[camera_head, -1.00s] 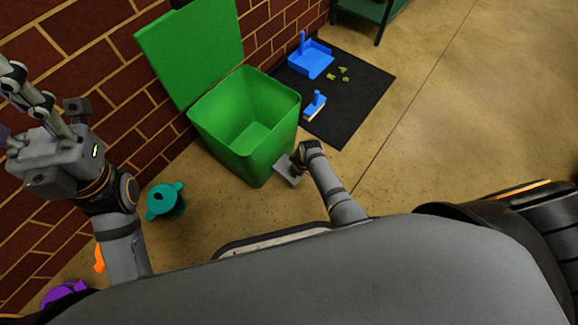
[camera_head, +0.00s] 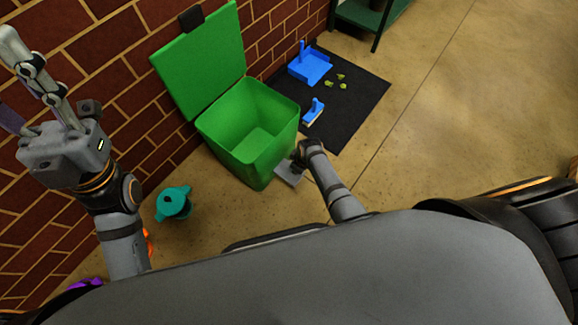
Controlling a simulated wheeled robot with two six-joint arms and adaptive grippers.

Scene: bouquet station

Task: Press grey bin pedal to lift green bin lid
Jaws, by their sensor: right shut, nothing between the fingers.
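The green bin (camera_head: 240,160) stands by the brick wall, and its inside shows empty. Its green lid (camera_head: 200,62) stands raised, tilted back toward the wall, with a black tab (camera_head: 190,17) at its top edge. The grey pedal (camera_head: 287,173) sticks out low at the bin's front right. My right gripper (camera_head: 298,157) is shut and empty, right at the pedal; its tips are small and partly hidden, so I cannot tell if they touch it. My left gripper (camera_head: 18,82) is raised at the far left, its fingers spread apart and empty.
A blue dustpan (camera_head: 310,66), a blue brush (camera_head: 314,112) and green scraps (camera_head: 336,80) lie on a black mat (camera_head: 350,110) behind the bin. A teal can (camera_head: 173,204) stands at the left. Orange and purple (camera_head: 86,284) things are partly hidden. Floor at the right is clear.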

